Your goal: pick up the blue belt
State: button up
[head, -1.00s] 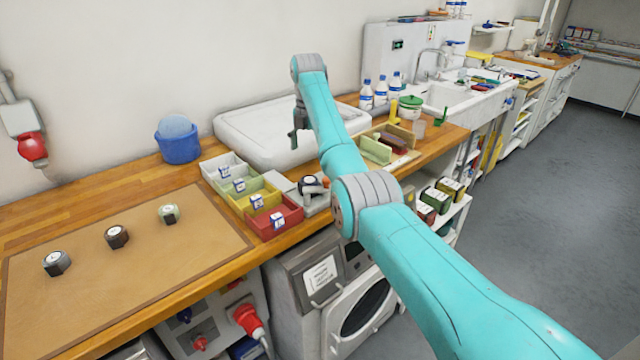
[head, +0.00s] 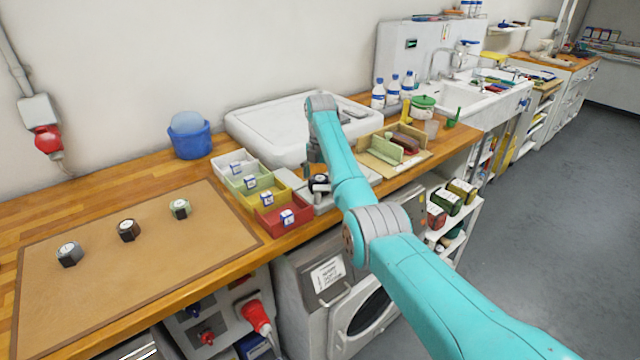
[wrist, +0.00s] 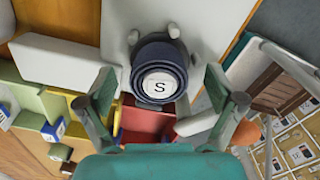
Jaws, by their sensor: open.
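A rolled dark navy-blue belt with a white disc marked S (wrist: 160,84) lies near the middle of the wrist view. It also shows in the head view as a small dark roll with a white top (head: 320,184), on a light grey stand or plate beside the bins. My gripper (wrist: 160,105) is open, its two fingers spread left and right of the belt with nothing between them in grip. I cannot tell the height gap to the belt.
Label-bearing white, green, yellow and red bins (head: 285,229) stand just left of the stand. A brown mat (head: 130,280) holds three other rolls: dark (head: 69,254), brown (head: 128,230) and green (head: 180,208). A white basin (head: 262,132) and a wooden organiser (head: 378,164) are close behind and right.

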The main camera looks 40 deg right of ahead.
jog(key=c, duration=1.3)
